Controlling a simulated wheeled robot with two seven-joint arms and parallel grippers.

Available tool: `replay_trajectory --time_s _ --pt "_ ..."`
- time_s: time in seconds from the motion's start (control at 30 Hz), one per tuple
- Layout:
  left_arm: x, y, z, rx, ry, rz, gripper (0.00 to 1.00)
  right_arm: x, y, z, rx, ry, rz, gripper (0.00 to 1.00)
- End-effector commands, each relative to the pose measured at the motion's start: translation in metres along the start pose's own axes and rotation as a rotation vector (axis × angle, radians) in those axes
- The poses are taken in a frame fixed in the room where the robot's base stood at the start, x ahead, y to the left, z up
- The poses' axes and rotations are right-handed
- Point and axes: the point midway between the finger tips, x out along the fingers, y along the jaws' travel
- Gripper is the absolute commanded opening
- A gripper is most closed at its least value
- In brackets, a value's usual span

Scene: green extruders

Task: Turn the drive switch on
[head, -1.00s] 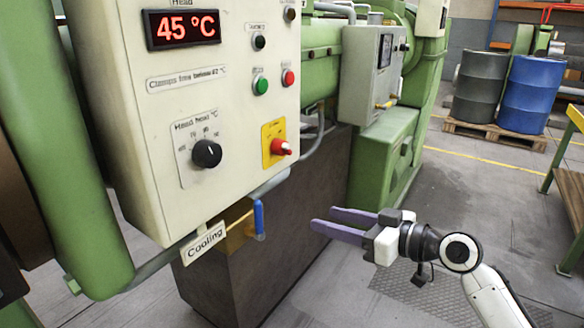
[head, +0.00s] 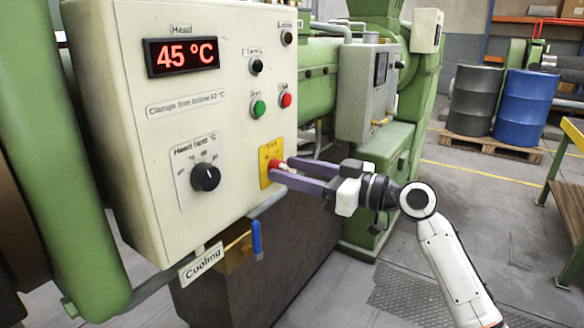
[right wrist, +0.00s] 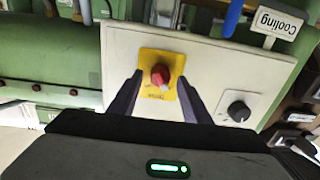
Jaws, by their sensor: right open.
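The drive switch is a red rotary knob (right wrist: 160,75) on a yellow plate (right wrist: 152,92), on the cream control panel (head: 140,130). In the head view the yellow plate (head: 266,157) sits at the panel's lower right, with the knob partly hidden by my fingers. My right gripper (head: 283,172) is open, its purple fingertips close to the panel. In the right wrist view the fingers (right wrist: 160,88) stand on either side of the yellow plate, with the knob between them. I cannot tell whether they touch the knob. My left gripper is not in view.
The panel also holds a black dial (head: 205,177), a green button (head: 258,108), a red button (head: 286,99) and a 45 °C display (head: 181,56). A blue-handled valve (head: 257,240) hangs below, beside the "Cooling" sign (head: 201,263). Drums (head: 525,103) stand far right.

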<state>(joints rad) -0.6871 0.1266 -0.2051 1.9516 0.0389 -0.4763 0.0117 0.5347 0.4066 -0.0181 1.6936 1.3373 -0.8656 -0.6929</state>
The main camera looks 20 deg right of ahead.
Motion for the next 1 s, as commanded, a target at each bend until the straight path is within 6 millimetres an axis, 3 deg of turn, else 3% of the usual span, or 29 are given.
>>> replay_trajectory --time_s 0.3,0.57,1.0 --pt "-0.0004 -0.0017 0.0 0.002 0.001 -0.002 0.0 0.0033 -0.0003 0.0002 -0.001 0.0 0.0 0.44" --pt "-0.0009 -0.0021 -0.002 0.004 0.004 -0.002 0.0 0.003 -0.0002 0.0003 0.0 0.0 0.0 0.03" --pt "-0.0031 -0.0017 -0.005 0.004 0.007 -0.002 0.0 0.0028 -0.0002 0.0006 0.106 0.003 0.0 0.03"
